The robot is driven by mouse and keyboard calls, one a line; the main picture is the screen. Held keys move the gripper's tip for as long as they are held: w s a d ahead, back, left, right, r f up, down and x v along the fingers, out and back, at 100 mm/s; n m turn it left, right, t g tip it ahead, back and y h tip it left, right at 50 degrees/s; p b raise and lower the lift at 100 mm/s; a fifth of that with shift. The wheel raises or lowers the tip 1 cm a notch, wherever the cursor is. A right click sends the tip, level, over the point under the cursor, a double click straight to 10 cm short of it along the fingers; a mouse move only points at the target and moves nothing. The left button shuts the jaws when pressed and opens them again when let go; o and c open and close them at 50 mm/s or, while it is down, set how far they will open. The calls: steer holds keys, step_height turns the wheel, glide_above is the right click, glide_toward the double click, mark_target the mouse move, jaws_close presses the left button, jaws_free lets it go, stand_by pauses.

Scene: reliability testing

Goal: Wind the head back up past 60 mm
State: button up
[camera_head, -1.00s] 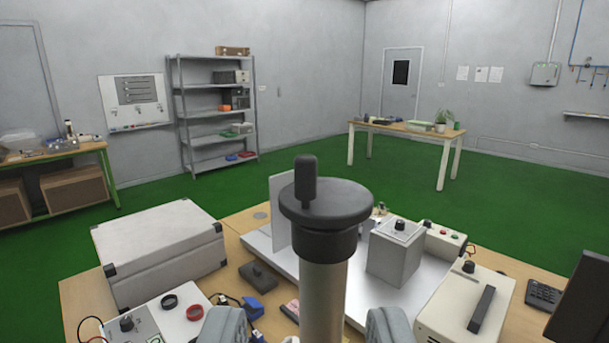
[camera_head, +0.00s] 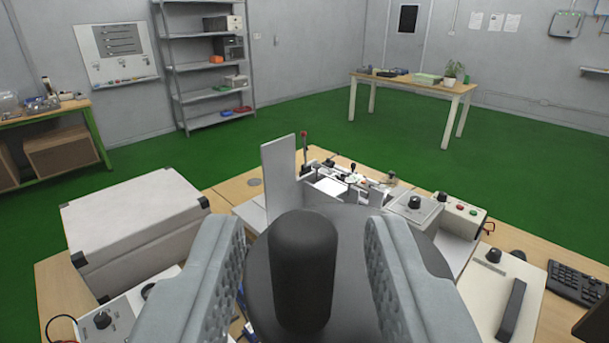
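A dark round handwheel (camera_head: 262,270) fills the lower middle of the view, seen from above. An upright black crank knob (camera_head: 303,262) stands on it. My gripper (camera_head: 305,250) has its two grey ridged fingers on either side of the knob, with a visible gap on both sides. The gripper is open and not clearly touching the knob. The column below the wheel is hidden. The head and any height scale cannot be made out; a white machine with a tall plate (camera_head: 279,178) stands behind the wheel.
A pale case (camera_head: 135,225) stands at left. A grey box with a knob (camera_head: 413,208), a button box (camera_head: 460,212) and a beige instrument (camera_head: 500,285) stand at right, with a keyboard (camera_head: 578,283) beyond. Green floor lies open behind the bench.

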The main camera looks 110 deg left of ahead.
steer(key=shift+s+a, duration=0.3)
steer(key=shift+a, duration=0.35)
steer(key=shift+c, duration=0.5)
jaws_close()
steer(key=shift+w+g, duration=0.1)
steer(key=shift+g, duration=0.2)
steer(key=shift+w+n+g+h, duration=0.2)
steer(key=shift+n+g+h, duration=0.35)
steer(key=shift+n+g, duration=0.25)
steer(key=shift+w+n+g+h, duration=0.15)
steer(key=shift+n+g+h, duration=0.5)
steer(key=shift+g, duration=0.25)
